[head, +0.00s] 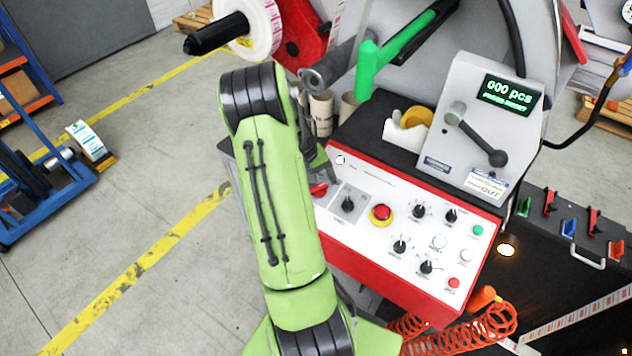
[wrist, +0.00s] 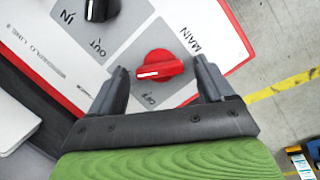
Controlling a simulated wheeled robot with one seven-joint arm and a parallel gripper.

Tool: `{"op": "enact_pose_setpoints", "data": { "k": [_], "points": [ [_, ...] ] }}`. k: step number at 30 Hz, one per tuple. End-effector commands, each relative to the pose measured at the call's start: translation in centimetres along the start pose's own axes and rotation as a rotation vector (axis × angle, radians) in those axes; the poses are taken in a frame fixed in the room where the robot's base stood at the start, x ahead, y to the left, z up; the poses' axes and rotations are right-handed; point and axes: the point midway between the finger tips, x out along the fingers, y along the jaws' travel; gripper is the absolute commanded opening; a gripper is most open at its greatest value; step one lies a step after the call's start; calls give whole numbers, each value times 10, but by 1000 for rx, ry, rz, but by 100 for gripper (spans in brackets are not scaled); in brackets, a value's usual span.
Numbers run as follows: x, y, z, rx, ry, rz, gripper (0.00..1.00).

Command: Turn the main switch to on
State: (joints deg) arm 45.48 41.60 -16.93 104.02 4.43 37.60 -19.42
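The main switch is a red rotary knob (wrist: 160,67) with a white pointer line, on a grey plate marked MAIN in the wrist view. Its pointer line faces left in that view. My gripper (wrist: 160,72) is open, one finger on each side of the knob, with a visible gap to each finger. The knob also shows in the head view (head: 318,190), at the left end of the control panel (head: 385,185). My arm hides most of the gripper there.
A black knob (wrist: 101,8) marked IN and OUT sits beside the main switch. A red emergency button (head: 381,213) and several knobs and buttons lie further right on the panel.

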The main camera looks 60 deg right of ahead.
Motion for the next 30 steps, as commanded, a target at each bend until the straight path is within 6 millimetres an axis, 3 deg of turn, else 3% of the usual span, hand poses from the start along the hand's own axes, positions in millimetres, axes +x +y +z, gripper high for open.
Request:
{"op": "enact_pose_setpoints", "data": {
  "k": [7,10,24,30],
  "points": [
    [-1,0,0,-2,0,0,81],
    [-12,0,0,-2,2,0,81],
    [-137,0,0,-3,4,0,81],
    [-157,0,0,-1,0,0,81]
  ]
}}
